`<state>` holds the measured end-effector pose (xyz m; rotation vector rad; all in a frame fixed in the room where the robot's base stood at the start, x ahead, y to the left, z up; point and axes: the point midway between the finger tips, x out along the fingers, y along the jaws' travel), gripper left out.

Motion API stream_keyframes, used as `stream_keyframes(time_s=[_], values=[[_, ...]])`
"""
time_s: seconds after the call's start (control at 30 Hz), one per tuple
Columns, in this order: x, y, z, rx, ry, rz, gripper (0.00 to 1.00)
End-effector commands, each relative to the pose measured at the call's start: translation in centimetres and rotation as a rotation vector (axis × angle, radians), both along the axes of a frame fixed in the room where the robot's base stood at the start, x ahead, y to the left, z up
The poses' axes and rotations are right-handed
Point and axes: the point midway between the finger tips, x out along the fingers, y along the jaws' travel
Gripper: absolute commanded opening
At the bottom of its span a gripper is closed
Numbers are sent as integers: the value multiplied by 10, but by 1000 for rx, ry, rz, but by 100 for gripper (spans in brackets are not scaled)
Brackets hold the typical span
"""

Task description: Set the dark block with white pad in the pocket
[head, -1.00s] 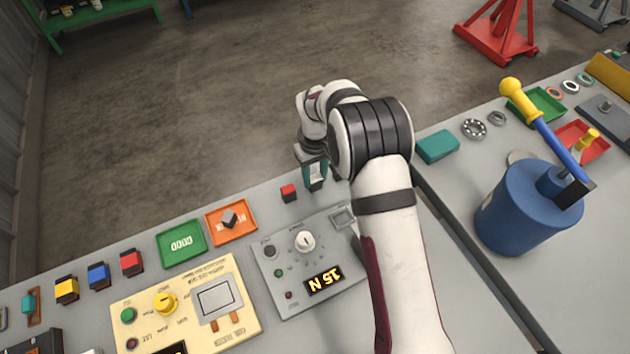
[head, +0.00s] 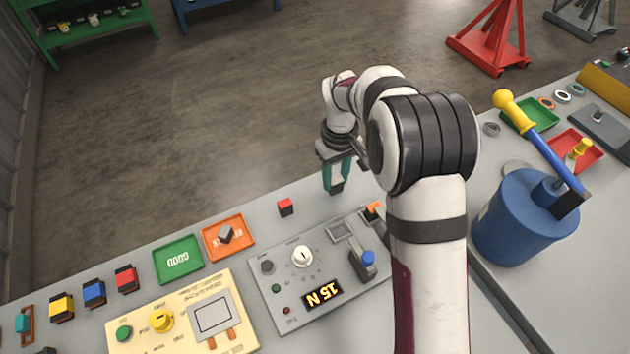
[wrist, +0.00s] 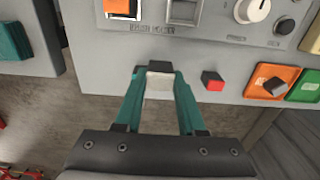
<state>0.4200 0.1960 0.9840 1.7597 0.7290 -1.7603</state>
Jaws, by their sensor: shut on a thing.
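My gripper (head: 337,188) has teal fingers and is shut on a small block, held in front of the bench's far edge. In the wrist view the block's white pad (wrist: 160,82) shows between the fingertips (wrist: 154,74); its dark sides are mostly hidden by the fingers. The grey control panel (head: 277,262) has two framed pockets. One pocket (wrist: 184,12) looks empty, and it also shows in the head view (head: 341,230). The other holds an orange-topped block (wrist: 121,8), which also shows in the head view (head: 374,209). The held block is apart from both pockets.
A red block (head: 285,207) stands near the bench edge, beside an orange tray (head: 245,246) with a dark block and a green tray (head: 195,267). A blue cylinder (head: 520,225) with a yellow-ended handle stands at the right.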

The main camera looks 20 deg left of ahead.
Motion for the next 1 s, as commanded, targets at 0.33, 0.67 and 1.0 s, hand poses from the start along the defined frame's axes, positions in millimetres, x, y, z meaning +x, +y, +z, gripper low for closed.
stream_keyframes(time_s=[0.33,0.67,1.0], values=[[-8,-55,37,0,0,2,0],[-75,-33,42,0,0,0,0],[-74,-33,6,-1,1,0,0]])
